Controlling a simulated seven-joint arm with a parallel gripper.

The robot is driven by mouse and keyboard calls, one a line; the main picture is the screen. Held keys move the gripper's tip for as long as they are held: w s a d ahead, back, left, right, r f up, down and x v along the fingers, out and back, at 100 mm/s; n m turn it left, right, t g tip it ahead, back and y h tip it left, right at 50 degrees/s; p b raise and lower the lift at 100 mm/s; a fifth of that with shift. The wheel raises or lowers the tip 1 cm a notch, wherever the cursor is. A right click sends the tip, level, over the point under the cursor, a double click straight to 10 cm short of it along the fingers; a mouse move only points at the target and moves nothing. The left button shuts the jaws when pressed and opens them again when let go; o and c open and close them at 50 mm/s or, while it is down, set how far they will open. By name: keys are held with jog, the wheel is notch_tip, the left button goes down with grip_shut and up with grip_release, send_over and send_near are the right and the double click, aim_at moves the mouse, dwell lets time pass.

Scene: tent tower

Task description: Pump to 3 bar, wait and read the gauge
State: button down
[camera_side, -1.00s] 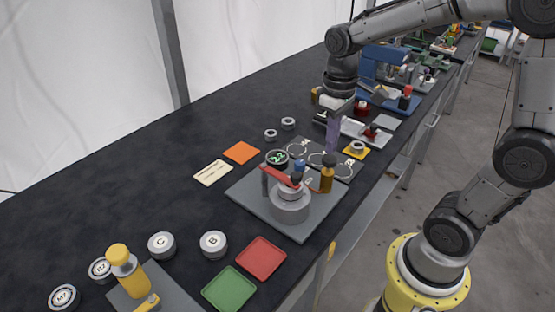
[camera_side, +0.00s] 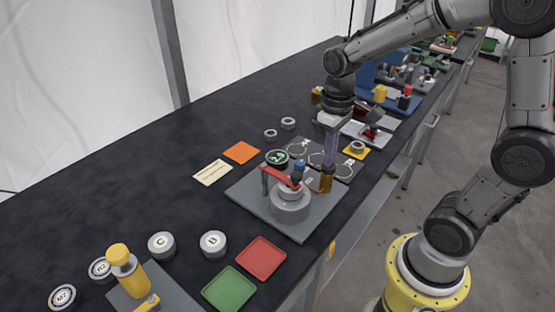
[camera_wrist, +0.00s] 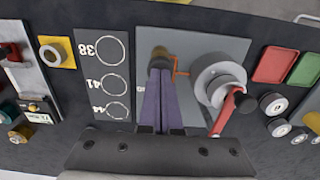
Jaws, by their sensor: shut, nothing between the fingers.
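The pump rig is a grey plate (camera_side: 255,203) with a grey round body (camera_side: 290,208), a red lever (camera_side: 276,174) and a blue-topped knob (camera_side: 299,166). A brown cylinder (camera_side: 326,184), apparently the pump, stands at its right; in the wrist view it shows (camera_wrist: 159,51) at the fingertips. My gripper (camera_side: 328,166) is shut and empty, its purple fingers pointing down onto the cylinder's top. They hide that top, so I cannot tell if they touch. The round black gauge (camera_side: 277,157) shows green digits, perhaps 2.4, too small to be sure. The wrist view also shows the red lever (camera_wrist: 224,112).
Red (camera_side: 261,258) and green (camera_side: 229,289) trays lie at the front, with lettered grey discs (camera_side: 214,244) to their left. An orange square (camera_side: 241,152) and a cream card (camera_side: 212,172) lie behind the plate.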

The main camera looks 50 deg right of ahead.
jog(key=shift+r, duration=1.9)
jog(key=shift+f, duration=0.1)
dwell(1.1)
dwell(0.4)
jog(key=shift+f, duration=1.85)
jog(key=shift+r, duration=0.15)
jog(key=shift+r, duration=1.8)
jog(key=shift+f, duration=0.1)
